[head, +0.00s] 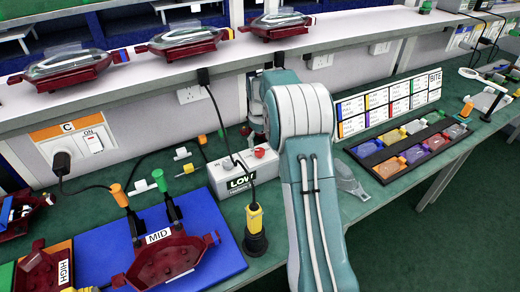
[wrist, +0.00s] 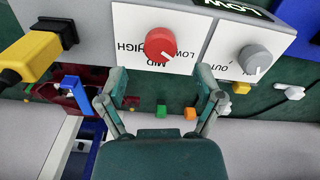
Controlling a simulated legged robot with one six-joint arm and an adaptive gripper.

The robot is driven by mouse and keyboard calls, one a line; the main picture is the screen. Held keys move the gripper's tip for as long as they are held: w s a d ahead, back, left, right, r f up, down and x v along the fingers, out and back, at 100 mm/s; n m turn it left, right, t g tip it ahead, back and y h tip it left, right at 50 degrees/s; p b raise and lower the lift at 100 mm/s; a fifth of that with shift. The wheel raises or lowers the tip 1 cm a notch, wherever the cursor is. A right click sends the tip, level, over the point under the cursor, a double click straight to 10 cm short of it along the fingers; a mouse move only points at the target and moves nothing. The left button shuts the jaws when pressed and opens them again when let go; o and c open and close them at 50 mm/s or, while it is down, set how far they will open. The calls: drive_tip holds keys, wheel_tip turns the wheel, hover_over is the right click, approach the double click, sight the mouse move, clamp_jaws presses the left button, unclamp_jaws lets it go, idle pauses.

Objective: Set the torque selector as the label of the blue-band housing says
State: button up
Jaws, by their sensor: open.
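The torque selector is a red knob (wrist: 161,43) on a white panel, upside down in the wrist view, with LOW, MID and HIGH printed around it. It also shows in the head view (head: 260,153), on a controller box (head: 213,178) whose display (head: 239,183) reads LOW. My gripper (wrist: 162,80) is open and empty, its fingers apart on either side below the knob, not touching it.
Another red housing (head: 42,270) is labelled HIGH. A grey knob (wrist: 255,59) sits beside the red one. A yellow-and-black tool (head: 255,228) stands in front of the box. Several housings line the shelf (head: 150,82).

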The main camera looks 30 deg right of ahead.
sight(260, 150)
wheel_tip(260, 150, down, 4)
drive_tip(key=shift+d+r, duration=0.1)
drive_tip(key=shift+r, duration=0.05)
drive_tip(key=shift+f, duration=0.25)
drive_tip(key=shift+a, duration=0.2)
drive_tip(key=shift+d, duration=0.1)
drive_tip(key=c, duration=1.2)
